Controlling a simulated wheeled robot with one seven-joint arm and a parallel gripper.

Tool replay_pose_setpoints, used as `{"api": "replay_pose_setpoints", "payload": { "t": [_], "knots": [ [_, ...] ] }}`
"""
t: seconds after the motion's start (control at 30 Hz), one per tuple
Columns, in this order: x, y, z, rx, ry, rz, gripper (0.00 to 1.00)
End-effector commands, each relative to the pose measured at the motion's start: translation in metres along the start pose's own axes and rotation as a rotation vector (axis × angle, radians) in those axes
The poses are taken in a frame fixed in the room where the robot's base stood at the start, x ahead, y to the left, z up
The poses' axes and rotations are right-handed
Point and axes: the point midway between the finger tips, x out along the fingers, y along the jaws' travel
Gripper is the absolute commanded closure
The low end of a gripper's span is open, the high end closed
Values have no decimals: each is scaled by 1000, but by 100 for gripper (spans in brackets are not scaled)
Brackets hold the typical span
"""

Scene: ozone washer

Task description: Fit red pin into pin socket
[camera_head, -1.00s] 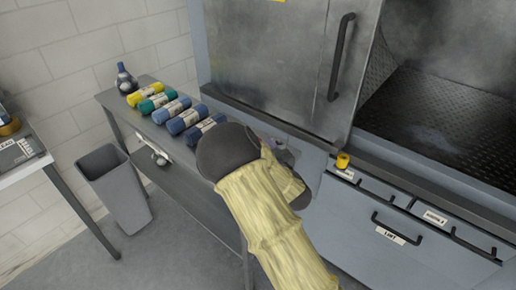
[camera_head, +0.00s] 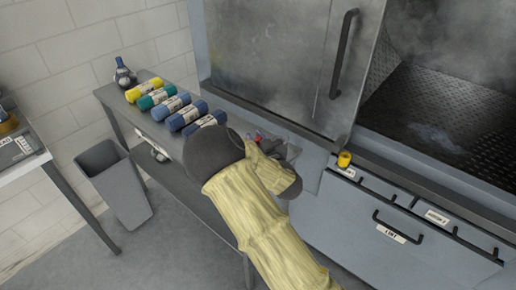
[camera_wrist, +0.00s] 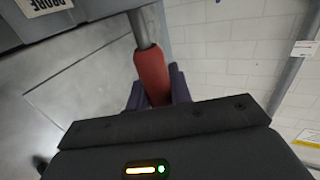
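The red pin (camera_wrist: 152,77) has a red grip and a bare metal shaft (camera_wrist: 142,30) that points up in the wrist view. The two dark purple fingers of my gripper (camera_wrist: 156,88) lie close against both sides of the red grip. The far end of the shaft meets or passes behind a grey edge, so its tip is hidden. In the head view a small bit of red (camera_head: 258,137) shows just beyond my gripper, near the table's right end and below the washer door. I cannot make out the pin socket in either view.
A grey side table (camera_head: 160,132) holds several coloured rolls and a dark bottle (camera_head: 124,76). The washer's sliding door (camera_head: 270,60) stands behind. A yellow knob (camera_head: 344,159) sits on the washer ledge to the right. A grey bin (camera_head: 115,185) stands on the floor at left.

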Motion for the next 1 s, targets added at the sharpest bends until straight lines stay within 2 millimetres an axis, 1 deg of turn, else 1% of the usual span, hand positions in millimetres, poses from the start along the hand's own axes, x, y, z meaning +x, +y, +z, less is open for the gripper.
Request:
{"api": "replay_pose_setpoints", "payload": {
  "t": [0.03, 0.07, 0.1, 0.33, 0.47, 0.57, 0.67, 1.0],
  "knots": [
    [0, 0, 0, 0, 0, 0, 93],
    [0, 0, 0, 0, 0, 0, 98],
    [0, 0, 0, 0, 0, 0, 100],
    [0, 0, 0, 0, 0, 0, 100],
    [1, -3, -5, 1, 1, -5, 100],
    [1, -4, -13, 2, 2, -6, 100],
    [1, -5, -26, 3, 4, -8, 100],
    [0, -1, -81, 2, 5, -3, 100]
  ]
}}
